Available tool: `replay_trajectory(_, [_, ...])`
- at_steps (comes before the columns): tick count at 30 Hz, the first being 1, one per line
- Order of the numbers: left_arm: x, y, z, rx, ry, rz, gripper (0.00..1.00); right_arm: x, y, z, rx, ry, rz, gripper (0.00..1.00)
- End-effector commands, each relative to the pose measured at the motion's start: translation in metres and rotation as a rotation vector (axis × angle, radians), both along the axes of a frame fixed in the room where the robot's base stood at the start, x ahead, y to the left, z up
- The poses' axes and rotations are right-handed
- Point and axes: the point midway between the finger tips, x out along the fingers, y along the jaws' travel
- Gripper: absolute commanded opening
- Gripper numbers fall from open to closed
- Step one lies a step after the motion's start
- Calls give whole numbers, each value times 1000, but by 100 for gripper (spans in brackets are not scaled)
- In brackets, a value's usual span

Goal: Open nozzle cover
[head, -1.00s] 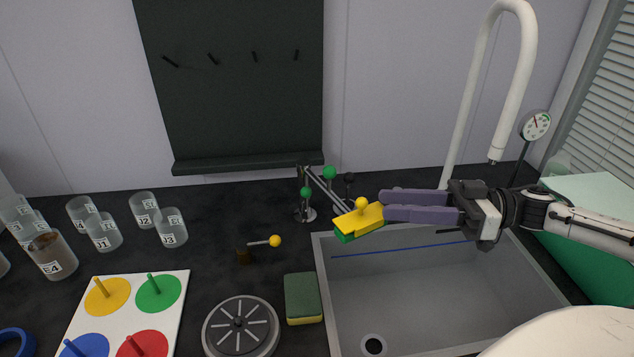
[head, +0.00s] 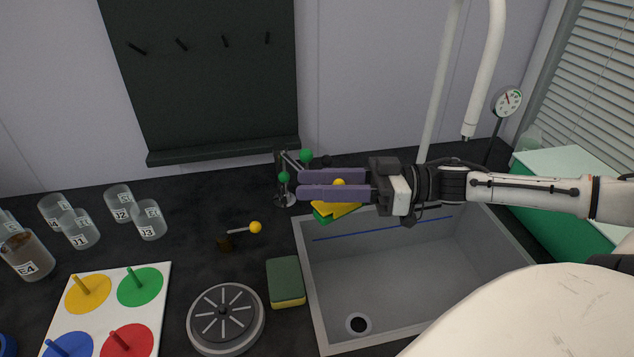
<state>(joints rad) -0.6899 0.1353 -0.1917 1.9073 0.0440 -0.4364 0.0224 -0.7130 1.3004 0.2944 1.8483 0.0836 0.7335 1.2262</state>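The nozzle (head: 322,215) is a yellow-and-green block at the end of a metal tap arm, at the sink's back left edge. A small yellow ball knob (head: 339,183) on its top shows in part between my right fingers. My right gripper (head: 301,184) reaches in from the right, over the nozzle, with its two purple fingers apart. The fingers hide much of the nozzle and tap arm. I cannot tell whether they touch the knob. My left gripper is not in view.
The grey sink (head: 430,285) lies below my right arm. Green ball knobs (head: 306,155) stand by the tap near my fingertips. A sponge (head: 285,281), a drain strainer (head: 226,318), a yellow-tipped lever (head: 255,227) and labelled beakers (head: 80,230) are on the black counter.

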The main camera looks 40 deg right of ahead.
Motion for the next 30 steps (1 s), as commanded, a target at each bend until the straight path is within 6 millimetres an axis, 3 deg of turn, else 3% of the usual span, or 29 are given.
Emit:
replay_trajectory(4, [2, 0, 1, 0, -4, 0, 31, 0, 0, 0, 0, 0, 0, 35])
replay_trajectory(11, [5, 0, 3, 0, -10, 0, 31, 0, 0, 0, 0, 0, 0, 0])
replay_trajectory(20, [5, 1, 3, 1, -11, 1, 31, -1, 0, 1, -3, -28, -1, 0])
replay_trajectory(30, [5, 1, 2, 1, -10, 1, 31, -10, 0, 10, -24, -229, -4, 0])
